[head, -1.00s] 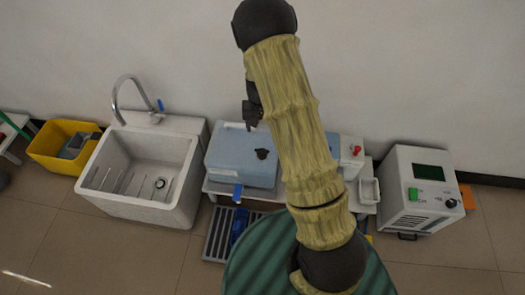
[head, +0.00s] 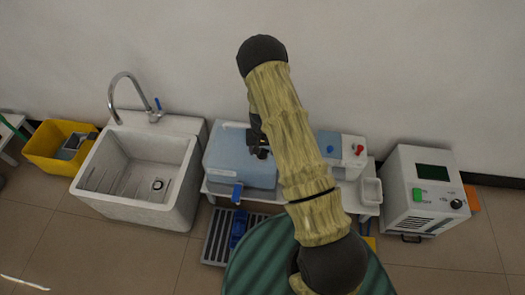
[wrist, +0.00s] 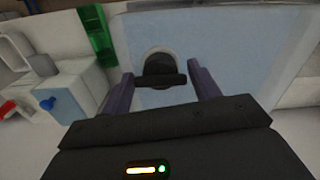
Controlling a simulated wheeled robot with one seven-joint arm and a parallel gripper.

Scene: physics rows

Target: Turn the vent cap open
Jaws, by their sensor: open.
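The vent cap (wrist: 160,69) is a dark round knob with a bar-shaped grip on the top of a pale blue container. In the wrist view it lies between the two purple-grey fingers of my gripper (wrist: 164,82), which is open, with a gap on each side of the bar. In the head view my gripper (head: 256,148) is over the container (head: 228,165), and the cap (head: 264,153) shows partly beside it. A blue tap (head: 237,193) is on the container's front.
A white sink (head: 135,180) with a curved faucet stands left. To the right are a white unit with blue and red knobs (head: 350,152) and a grey box (head: 428,192) with a green button. A slotted grate (head: 218,240) lies on the floor in front.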

